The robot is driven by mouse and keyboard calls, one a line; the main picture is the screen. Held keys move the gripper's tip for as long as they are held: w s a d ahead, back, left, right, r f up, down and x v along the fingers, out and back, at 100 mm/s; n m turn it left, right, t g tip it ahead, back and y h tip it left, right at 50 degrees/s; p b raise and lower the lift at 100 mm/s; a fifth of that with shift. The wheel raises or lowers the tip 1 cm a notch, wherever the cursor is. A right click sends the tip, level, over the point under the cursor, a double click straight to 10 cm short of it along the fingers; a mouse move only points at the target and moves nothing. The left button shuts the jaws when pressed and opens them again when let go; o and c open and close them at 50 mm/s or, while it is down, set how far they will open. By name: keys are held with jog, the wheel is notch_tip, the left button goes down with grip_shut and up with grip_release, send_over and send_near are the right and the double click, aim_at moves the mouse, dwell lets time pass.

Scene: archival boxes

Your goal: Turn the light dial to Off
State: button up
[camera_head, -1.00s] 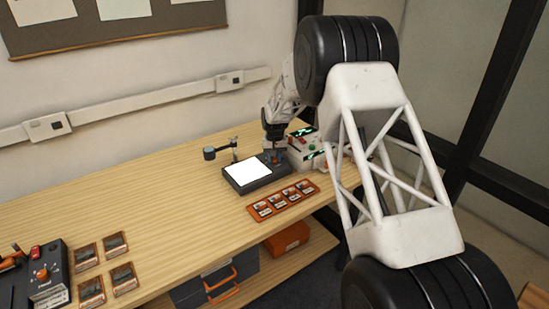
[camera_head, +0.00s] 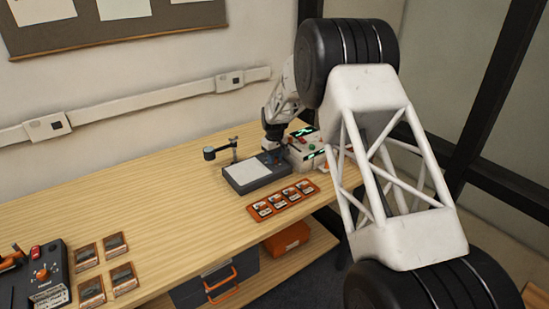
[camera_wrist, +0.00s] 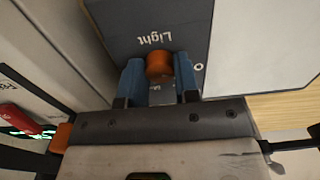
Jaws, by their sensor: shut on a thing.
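The light dial is an orange round knob (camera_wrist: 159,65) on a dark panel, beside the upside-down printed word "Light". My gripper (camera_wrist: 160,75) has its two blue fingers on either side of the knob and is shut on it. In the head view my gripper (camera_head: 275,152) is at the back right corner of the light box (camera_head: 246,188), and the dial is too small to make out there. The light box's flat panel (camera_head: 248,172) is dull whitish, not glowing. A small white ring mark shows on the dark panel right of the knob. The dial's pointer is not clear.
A small stand with a black head (camera_head: 210,153) is behind the light box. A pale device with green displays (camera_head: 305,143) stands close right of my gripper. An orange tray of slides (camera_head: 283,201) lies in front. The table's left middle is clear.

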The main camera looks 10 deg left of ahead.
jog(key=o, duration=0.9)
jog(key=shift+r, duration=3.9)
